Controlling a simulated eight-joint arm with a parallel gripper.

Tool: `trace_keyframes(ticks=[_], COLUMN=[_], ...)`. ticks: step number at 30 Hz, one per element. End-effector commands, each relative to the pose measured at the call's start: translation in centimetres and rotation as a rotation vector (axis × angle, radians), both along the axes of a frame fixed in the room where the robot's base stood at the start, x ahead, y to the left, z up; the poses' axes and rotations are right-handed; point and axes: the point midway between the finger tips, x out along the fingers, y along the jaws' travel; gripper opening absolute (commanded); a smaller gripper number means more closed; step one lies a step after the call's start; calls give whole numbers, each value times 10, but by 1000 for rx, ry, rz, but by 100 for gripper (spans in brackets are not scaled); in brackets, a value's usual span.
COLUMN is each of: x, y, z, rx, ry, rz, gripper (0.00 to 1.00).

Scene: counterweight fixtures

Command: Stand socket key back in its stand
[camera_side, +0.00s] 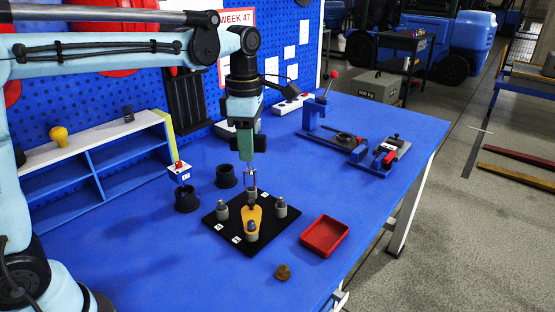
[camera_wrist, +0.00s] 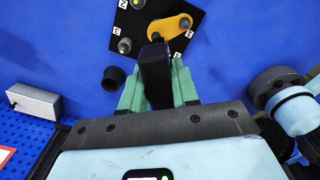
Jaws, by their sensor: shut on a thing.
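In the side view my gripper (camera_side: 248,168) points straight down above the far part of a black plate (camera_side: 262,243). In the wrist view its green fingers (camera_wrist: 157,92) are shut on a dark upright piece, which I take to be the socket key (camera_wrist: 155,70). In the side view a thin metallic shaft (camera_side: 250,180) shows below the fingers, its lower end close to a post on the plate; I cannot tell if they touch. Two black round holders (camera_side: 226,176) (camera_side: 187,200) stand left of the plate. I cannot tell which is the key's stand.
The plate carries grey posts (camera_side: 280,208) and an orange link (camera_side: 254,213). A red tray (camera_side: 324,236) and a brown knob (camera_side: 283,271) lie to the right and front. A blue shelf (camera_side: 120,157) stands left; a lever press (camera_side: 325,118) stands back right. Bare table lies in front.

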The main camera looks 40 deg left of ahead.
Motion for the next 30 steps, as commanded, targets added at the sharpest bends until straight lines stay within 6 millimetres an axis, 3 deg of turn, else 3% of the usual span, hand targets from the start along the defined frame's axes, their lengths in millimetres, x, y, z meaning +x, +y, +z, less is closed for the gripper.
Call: trace_keyframes(ticks=[6,13,24,30], x=[36,49,64,70], y=[46,74,146,174], z=[4,0,-44,-62], rx=[0,0,0,0], ry=[0,0,0,0], rz=[140,198,200,197], gripper=[0,0,0,0])
